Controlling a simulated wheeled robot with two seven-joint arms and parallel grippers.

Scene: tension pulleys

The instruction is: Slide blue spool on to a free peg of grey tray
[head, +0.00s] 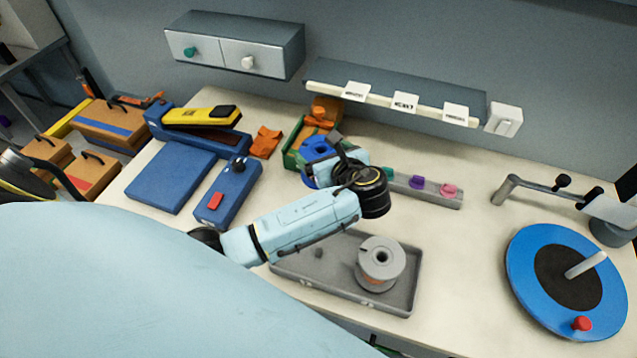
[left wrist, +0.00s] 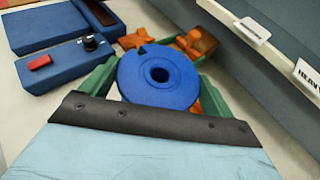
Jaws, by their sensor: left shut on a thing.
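The blue spool (head: 313,150) is at the back middle of the table, by the green bin, partly hidden behind my left gripper (head: 332,160). In the left wrist view the blue spool (left wrist: 158,76) sits between the fingers of my left gripper (left wrist: 155,85), its hole facing the camera. The left gripper is shut on it. The grey tray (head: 405,299) lies at the front middle, partly covered by my left forearm. A grey spool (head: 381,263) stands on its right side. A short dark peg (head: 318,253) shows bare on its left side. My right gripper is not in view.
The green bin (head: 293,155) holds orange pieces. A grey strip (head: 435,190) with coloured knobs lies right of the gripper. A blue box (head: 228,192) stands left. A blue turntable (head: 530,245) and grey crank are at right. A shelf with labels (head: 404,102) overhangs the back.

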